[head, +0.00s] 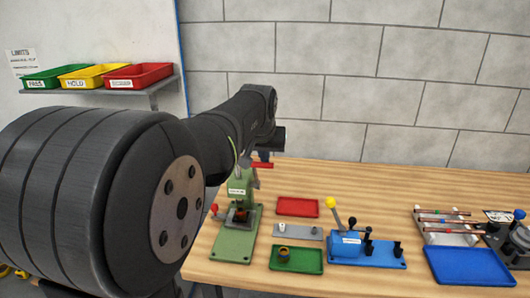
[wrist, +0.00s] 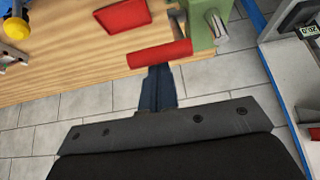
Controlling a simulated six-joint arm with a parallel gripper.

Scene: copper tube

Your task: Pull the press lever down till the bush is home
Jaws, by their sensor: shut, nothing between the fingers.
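The green arbor press (head: 241,190) stands on a green base plate at the left of the bench. Its red lever handle (head: 262,164) sticks out to the right near the top. In the wrist view the red handle (wrist: 160,55) lies just beyond my fingertips, beside the green press body (wrist: 205,25). My gripper (wrist: 158,70) is shut and empty, its tips close to the handle; I cannot tell if they touch. In the head view my arm partly hides the press top. An orange-brown part (head: 237,215) sits low in the press; the bush there is too small to make out.
A red tray (head: 297,207), a grey plate with pegs (head: 298,232) and a green tray (head: 310,262) holding a brass ring lie right of the press. A blue lever fixture (head: 375,252), a blue tray (head: 468,266) and racked copper tubes (head: 445,222) stand further right.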

